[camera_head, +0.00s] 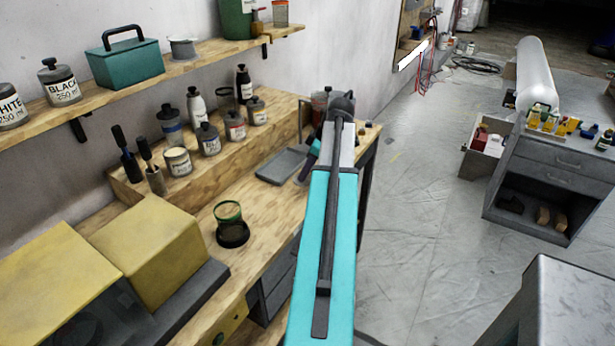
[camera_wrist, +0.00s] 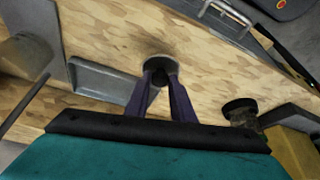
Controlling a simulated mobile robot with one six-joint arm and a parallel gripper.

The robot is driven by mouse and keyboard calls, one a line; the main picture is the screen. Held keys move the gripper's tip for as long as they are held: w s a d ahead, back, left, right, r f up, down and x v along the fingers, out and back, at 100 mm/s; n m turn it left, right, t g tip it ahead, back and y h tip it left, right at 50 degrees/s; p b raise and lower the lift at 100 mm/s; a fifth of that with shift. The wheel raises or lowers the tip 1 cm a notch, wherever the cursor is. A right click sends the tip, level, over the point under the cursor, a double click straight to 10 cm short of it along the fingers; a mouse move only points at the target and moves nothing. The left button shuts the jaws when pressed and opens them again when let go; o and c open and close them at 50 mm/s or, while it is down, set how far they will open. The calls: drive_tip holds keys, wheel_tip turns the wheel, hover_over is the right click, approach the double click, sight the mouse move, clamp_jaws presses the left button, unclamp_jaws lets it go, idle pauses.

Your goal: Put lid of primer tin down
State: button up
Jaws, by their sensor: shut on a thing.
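My gripper (camera_wrist: 160,88) is shut on the dark knob of a small round grey lid (camera_wrist: 170,66). In the wrist view the lid is at the fingertips, over the bare wooden bench top beside the grey tray. A dark shadow lies around it; I cannot tell whether it touches the wood. In the head view my gripper (camera_head: 306,166) is partly hidden behind my arm, near the tray's right end, and the lid cannot be made out. A pale tin (camera_head: 178,162) with no knobbed lid stands on the bench's raised step; its label is too small to read.
The grey tray (camera_head: 283,166) lies on the workbench (camera_head: 262,205). A green-rimmed jar (camera_head: 229,211) stands nearer, beside yellow boxes (camera_head: 145,250). Several lidded bottles and tins line the step. A shelf (camera_head: 200,57) runs above. Bare wood lies between tray and jar.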

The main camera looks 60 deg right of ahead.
drive_tip(key=shift+f+p, duration=0.65)
drive_tip(key=shift+f, duration=1.05)
drive_tip(key=shift+f, duration=0.15)
drive_tip(key=o, duration=1)
drive_tip(key=shift+r, duration=0.25)
drive_tip(key=b+v, duration=0.2)
drive_tip(key=v, duration=1)
drive_tip(key=shift+b, duration=0.3)
drive_tip(key=shift+f, duration=0.1)
